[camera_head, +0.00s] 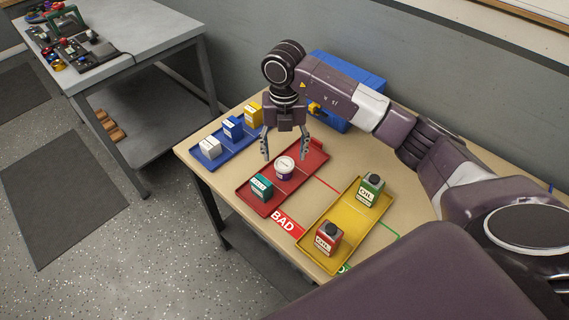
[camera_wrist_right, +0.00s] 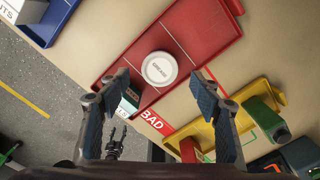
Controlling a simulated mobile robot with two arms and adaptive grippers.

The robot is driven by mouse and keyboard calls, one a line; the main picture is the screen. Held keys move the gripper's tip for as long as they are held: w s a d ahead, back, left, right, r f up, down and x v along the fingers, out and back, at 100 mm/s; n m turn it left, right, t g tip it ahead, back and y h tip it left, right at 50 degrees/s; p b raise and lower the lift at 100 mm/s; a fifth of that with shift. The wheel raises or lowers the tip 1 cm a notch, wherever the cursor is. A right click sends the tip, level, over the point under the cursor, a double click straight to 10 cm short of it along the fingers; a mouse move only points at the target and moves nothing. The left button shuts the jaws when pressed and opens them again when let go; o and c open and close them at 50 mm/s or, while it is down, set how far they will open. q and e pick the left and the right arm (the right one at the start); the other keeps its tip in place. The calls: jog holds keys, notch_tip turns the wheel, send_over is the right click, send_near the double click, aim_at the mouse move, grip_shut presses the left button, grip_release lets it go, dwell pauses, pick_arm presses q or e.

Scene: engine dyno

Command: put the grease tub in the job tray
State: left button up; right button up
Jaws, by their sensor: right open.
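The grease tub (camera_head: 284,168) is a small round tub with a white lid and a purple label. It stands upright in the red tray (camera_head: 299,186), and its lid (camera_wrist_right: 159,68) shows from above in the right wrist view. My right gripper (camera_head: 286,147) is open and empty above the tub, its fingers pointing down and spread to either side. In the wrist view the tub shows just beyond the gap between the fingertips (camera_wrist_right: 161,86). No tray carries a readable job label, so I cannot tell which is the job tray.
A teal box (camera_head: 262,188) shares the red tray. The yellow tray (camera_head: 343,213) holds a green oil can (camera_head: 370,190) and a red one (camera_head: 328,238). The blue tray (camera_head: 226,150) holds white, blue and yellow boxes. A blue bin (camera_head: 347,72) stands behind my right arm.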

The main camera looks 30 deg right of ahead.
aim_at(284, 164)
notch_tip(284, 164, up, 6)
jog(key=b, duration=0.1)
jog(key=shift+r, duration=0.15)
